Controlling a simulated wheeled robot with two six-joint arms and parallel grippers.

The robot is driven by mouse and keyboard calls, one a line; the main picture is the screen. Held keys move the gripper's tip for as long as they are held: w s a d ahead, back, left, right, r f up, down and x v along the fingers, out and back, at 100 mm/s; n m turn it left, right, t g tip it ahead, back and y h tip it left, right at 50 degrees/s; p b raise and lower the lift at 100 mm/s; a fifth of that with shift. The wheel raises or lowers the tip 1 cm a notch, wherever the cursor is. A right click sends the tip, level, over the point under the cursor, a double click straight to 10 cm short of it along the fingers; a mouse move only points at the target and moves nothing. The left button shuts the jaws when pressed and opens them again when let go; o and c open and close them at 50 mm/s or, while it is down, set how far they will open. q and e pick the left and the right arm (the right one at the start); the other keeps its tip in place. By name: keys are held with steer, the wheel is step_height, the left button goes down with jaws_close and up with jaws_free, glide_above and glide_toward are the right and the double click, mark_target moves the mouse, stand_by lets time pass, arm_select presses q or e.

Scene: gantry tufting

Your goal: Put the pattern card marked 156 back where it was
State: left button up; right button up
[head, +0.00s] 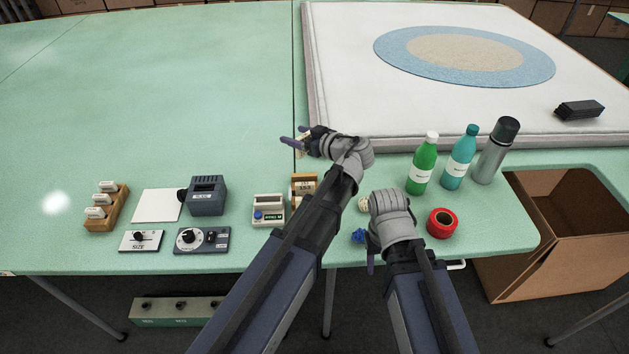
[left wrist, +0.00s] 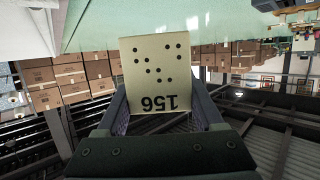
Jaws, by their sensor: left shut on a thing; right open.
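The pattern card marked 156 (left wrist: 157,75) is pale cream with black dots, and its number reads upside down in the left wrist view. My left gripper (head: 300,142) is shut on the card's numbered end and holds it up in the air. In the head view the gripper is above the table near the white frame's corner, and little of the card shows. My right gripper (head: 370,262) is open and low at the table's front edge, with its fingers partly hidden. A small wooden holder with labels (head: 303,180) stands behind my left forearm, partly hidden.
The green table (head: 150,80) is clear at the back left. A wooden rack (head: 107,212), white sheet (head: 156,205), dark device (head: 207,195) and dial boxes stand front left. Bottles (head: 422,165), a flask (head: 495,150) and red tape (head: 441,223) stand right, near an open carton (head: 570,215).

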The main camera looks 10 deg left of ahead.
arm_select(q)
steer(key=shift+n+g, duration=0.3)
steer(key=shift+g, duration=0.1)
steer(key=f+b, duration=0.9)
steer(key=b, duration=0.1)
steer(key=shift+a, duration=0.25)
arm_select(e)
step_height(320, 180, down, 9)
steer(key=shift+a, duration=0.1)
arm_select(q)
steer(key=shift+f+b, duration=0.6)
steer(key=shift+f, duration=0.05)
steer(key=o, duration=1.3)
arm_select(e)
steer(key=shift+f, duration=0.6)
arm_select(q)
steer(key=shift+r, duration=0.2)
arm_select(e)
steer(key=shift+r, duration=0.2)
